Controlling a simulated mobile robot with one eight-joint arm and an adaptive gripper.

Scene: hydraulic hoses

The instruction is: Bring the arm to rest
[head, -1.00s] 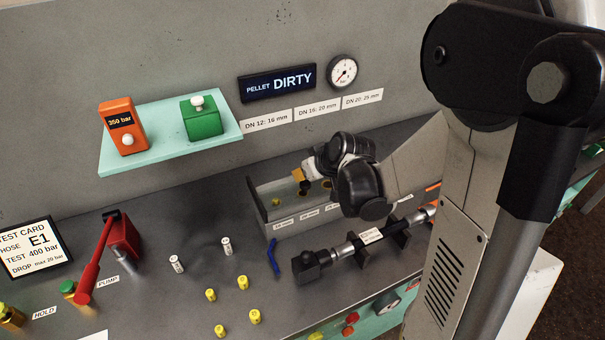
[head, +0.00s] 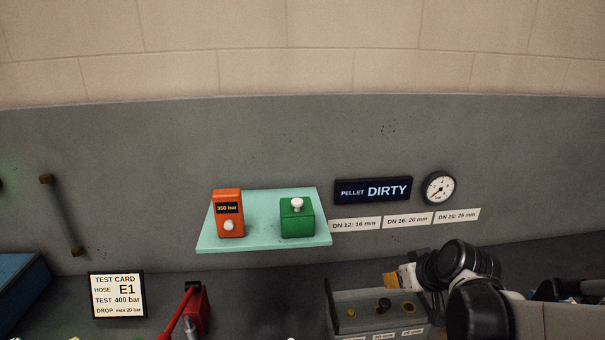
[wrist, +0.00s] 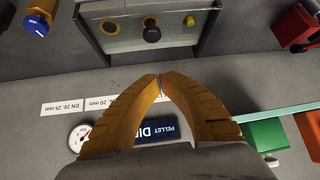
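My gripper (head: 391,281) is at the lower right of the head view, above the back of a grey box with round holes (head: 345,327). In the wrist view its two orange fingers (wrist: 160,77) meet at the tips with nothing visible between them, so it is shut and empty. The same box (wrist: 200,42) is at the top of the wrist view, apart from the fingertips. My dark wrist links show to the right of the gripper in the head view.
The wall behind carries the PELLET DIRTY display (head: 373,190), a dial gauge (head: 439,188) and a mint shelf (head: 262,244) with an orange unit (head: 228,213) and a green box (head: 297,218). A red lever pump (head: 196,309) and a test card (head: 117,295) stand left.

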